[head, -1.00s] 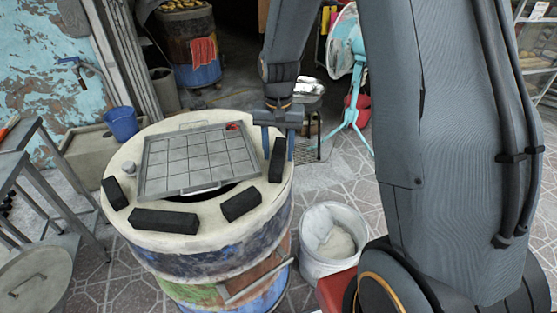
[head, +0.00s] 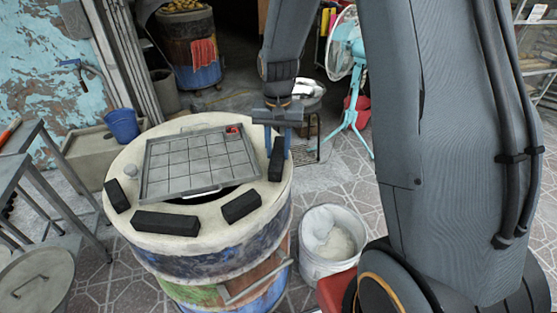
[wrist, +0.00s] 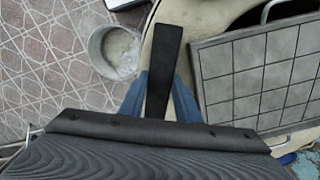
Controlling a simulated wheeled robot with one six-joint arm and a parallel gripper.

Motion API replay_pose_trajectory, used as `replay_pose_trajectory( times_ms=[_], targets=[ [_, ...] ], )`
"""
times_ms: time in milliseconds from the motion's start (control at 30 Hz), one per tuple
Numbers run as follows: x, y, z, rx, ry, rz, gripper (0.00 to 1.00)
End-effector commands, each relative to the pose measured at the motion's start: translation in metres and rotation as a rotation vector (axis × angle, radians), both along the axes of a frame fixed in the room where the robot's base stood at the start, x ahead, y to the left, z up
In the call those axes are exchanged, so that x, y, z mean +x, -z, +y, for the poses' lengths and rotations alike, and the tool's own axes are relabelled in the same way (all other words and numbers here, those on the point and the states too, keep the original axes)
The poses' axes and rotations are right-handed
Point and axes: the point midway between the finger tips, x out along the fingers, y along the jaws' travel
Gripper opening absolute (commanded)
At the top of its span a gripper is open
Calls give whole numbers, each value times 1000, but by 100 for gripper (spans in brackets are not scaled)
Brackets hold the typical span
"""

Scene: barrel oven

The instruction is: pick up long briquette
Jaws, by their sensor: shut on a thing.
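My gripper (head: 277,147) is at the right part of the barrel oven's rim (head: 184,236). Its blue fingers are shut on a long black briquette (head: 276,168), one finger on each side. In the wrist view the held briquette (wrist: 165,55) runs between the fingers (wrist: 160,92) and reaches out past them. In the head view it is at the rim; I cannot tell whether it still touches it. Other black briquettes lie on the rim: a long one at the front (head: 165,222), a shorter one at front right (head: 241,207) and one at left (head: 117,196).
A grey grill tray (head: 197,163) with a grid of squares lies on the oven top, close left of my gripper. A white bucket (head: 332,262) stands on the tiled floor to the right. A turquoise fan (head: 345,75) stands behind. A metal table (head: 40,185) is at left.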

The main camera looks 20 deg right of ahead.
Motion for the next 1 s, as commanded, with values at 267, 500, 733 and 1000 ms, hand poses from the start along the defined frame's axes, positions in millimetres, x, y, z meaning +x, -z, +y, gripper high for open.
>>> replay_pose_trajectory(
  times_ms=[267, 500, 733, 1000],
  targets=[
    [-1, -29, 0, 0, 0, -1, 15],
    [0, -50, 0, 0, 0, -1, 15],
    [0, -54, 0, 0, 0, -1, 15],
    [0, -54, 1, 0, -1, -1, 15]
  ],
)
